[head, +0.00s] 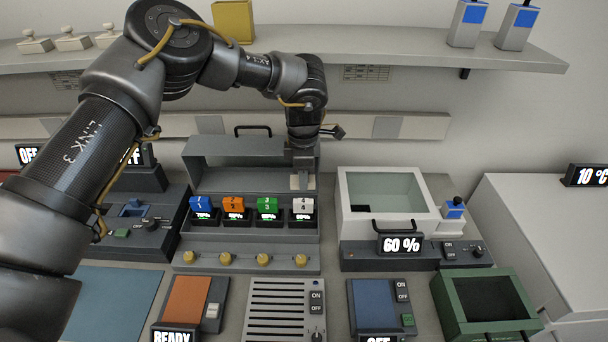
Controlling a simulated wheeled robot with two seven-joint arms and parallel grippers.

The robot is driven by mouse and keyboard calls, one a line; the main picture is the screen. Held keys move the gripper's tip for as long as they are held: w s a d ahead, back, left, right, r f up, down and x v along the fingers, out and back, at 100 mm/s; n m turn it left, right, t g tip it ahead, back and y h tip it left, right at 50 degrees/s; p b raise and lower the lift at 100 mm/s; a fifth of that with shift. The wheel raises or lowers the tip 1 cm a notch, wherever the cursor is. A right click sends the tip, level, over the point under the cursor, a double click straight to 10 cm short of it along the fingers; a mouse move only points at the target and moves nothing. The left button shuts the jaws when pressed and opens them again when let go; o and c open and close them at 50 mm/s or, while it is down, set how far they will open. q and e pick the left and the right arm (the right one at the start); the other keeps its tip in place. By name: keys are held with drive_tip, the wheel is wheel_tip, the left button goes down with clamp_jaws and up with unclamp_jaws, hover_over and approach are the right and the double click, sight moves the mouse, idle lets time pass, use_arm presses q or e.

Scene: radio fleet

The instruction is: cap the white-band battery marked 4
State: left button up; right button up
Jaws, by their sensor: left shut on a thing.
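The white-band battery marked 4 (302,205) stands upright in the rightmost slot of the grey charger (190,240), with a small lit readout at its front. My left gripper (300,182) points down just above and behind it. It is shut on a small pale thing, mostly hidden between the fingers; I cannot tell exactly what it is or whether it touches the battery. Blue battery 1 (201,204), orange battery 2 (233,205) and green battery 3 (267,206) stand in the slots to the left. My right gripper is not in view.
The charger's raised lid (225,148) stands behind the batteries. Several brass knobs (263,259) line its front. A clear-topped box (345,215) reading 60% is close on the right. A green bin (450,307) is at front right. A shelf (400,52) runs above.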

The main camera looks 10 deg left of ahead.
sight(304, 200)
use_arm(q)
drive_tip(key=shift+w, duration=0.1)
wheel_tip(304, 200, down, 4)
drive_tip(key=b, duration=0.3)
drive_tip(key=shift+r, duration=0.1)
drive_tip(key=shift+f+b, duration=0.4)
drive_tip(key=shift+f, duration=0.3)
drive_tip(key=shift+p, duration=0.35)
idle(0.9)
drive_tip(key=shift+f, duration=0.2)
idle(0.6)
drive_tip(key=shift+f, duration=1)
idle(1.7)
